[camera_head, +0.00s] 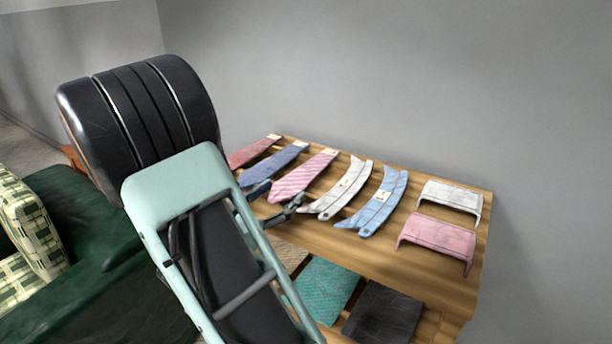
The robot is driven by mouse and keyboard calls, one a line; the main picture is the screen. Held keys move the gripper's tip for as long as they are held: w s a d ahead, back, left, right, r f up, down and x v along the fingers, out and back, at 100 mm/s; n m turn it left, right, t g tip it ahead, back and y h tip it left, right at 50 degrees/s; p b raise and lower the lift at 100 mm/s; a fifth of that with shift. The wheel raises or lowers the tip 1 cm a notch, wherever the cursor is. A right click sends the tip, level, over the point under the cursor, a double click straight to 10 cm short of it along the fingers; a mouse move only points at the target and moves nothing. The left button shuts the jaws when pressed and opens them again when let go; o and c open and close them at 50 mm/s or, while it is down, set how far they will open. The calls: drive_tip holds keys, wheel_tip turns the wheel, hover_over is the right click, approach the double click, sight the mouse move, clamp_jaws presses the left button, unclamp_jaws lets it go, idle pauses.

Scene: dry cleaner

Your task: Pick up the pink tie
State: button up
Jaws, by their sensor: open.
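The pink striped tie (301,177) lies flat on the wooden table, between a blue tie and a white collar piece. My gripper (276,201) is at the near end of the pink tie, with dark fingers on either side of its wide end. The gripper is open. My arm hides part of the gripper and the left part of the table. Whether a finger touches the tie cannot be told.
On the wooden table (440,275) lie a red tie (252,151), a blue tie (274,164), a white collar (341,190), a blue collar (382,206), and white (450,196) and pink cuffs (437,237). Folded teal (325,287) and dark cloths (383,312) lie below. A green sofa (70,240) stands left.

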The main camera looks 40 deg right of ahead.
drive_tip(key=c, duration=0.9)
